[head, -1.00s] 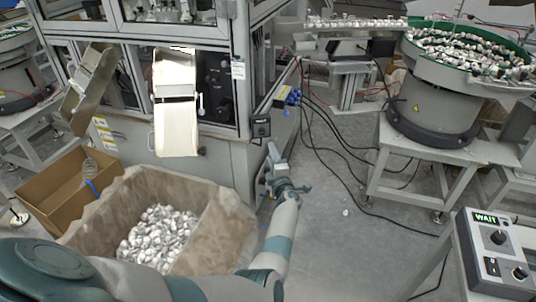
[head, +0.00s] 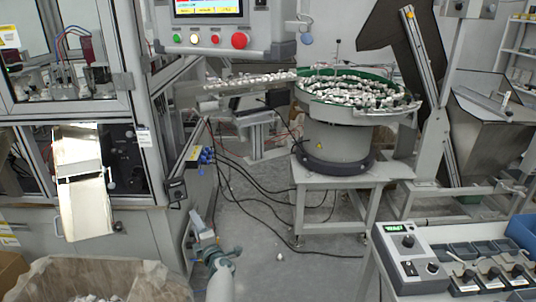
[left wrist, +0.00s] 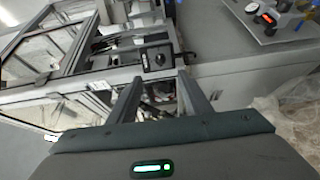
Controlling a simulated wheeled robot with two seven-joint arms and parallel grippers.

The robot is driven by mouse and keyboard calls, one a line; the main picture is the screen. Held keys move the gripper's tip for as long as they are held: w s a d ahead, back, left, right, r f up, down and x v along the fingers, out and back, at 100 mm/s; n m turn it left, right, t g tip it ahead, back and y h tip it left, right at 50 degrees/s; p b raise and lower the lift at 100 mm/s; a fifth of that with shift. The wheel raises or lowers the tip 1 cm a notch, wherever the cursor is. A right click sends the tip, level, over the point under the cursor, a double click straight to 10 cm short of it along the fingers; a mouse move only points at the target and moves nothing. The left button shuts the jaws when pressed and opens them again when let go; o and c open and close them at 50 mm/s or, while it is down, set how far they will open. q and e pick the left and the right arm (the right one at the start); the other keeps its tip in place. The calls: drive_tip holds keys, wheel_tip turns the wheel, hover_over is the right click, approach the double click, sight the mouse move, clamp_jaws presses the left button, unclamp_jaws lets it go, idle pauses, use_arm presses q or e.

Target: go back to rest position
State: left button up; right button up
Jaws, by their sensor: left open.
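My left gripper (head: 203,228) is at the lower middle left of the head view, at the end of my grey and teal arm. It is in front of the machine cabinet's right corner, above the floor. In the left wrist view the two dark fingers of my left gripper (left wrist: 159,78) stand apart with nothing held between them. My right gripper is in neither view.
A lined box of caps (head: 105,272) is at the lower left, below the metal chute (head: 83,190). The bowl feeder (head: 340,140) stands on a frame behind. A control box (head: 408,242) is at right. Cables lie on the floor.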

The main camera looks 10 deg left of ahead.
use_arm(q)
drive_tip(key=s+d+f+m+g+h, duration=0.1)
drive_tip(key=s+d+f+m+h, duration=0.45)
drive_tip(key=f, duration=0.55)
drive_tip(key=s+d+f+m+h, duration=0.2)
drive_tip(key=s+d+f+m, duration=0.3)
drive_tip(key=s+f+m, duration=0.5)
drive_tip(key=s+d+f+m+g+h, duration=0.1)
drive_tip(key=s+d+f+m+h, duration=0.35)
drive_tip(key=f, duration=0.85)
drive_tip(key=s+d+f+m+g, duration=0.1)
drive_tip(key=s+f, duration=0.5)
drive_tip(key=s, duration=0.9)
drive_tip(key=s+d+f+m+g, duration=0.1)
drive_tip(key=s+f+m+g, duration=0.3)
drive_tip(key=s, duration=1.1)
drive_tip(key=s+d+f+m+g, duration=0.2)
drive_tip(key=s+f, duration=0.6)
drive_tip(key=s, duration=0.7)
drive_tip(key=shift+s+m+g+h, duration=0.35)
drive_tip(key=shift+m+g, duration=0.25)
drive_tip(key=shift+m, duration=0.4)
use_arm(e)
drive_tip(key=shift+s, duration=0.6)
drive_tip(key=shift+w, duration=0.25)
use_arm(q)
drive_tip(key=shift+w, duration=0.1)
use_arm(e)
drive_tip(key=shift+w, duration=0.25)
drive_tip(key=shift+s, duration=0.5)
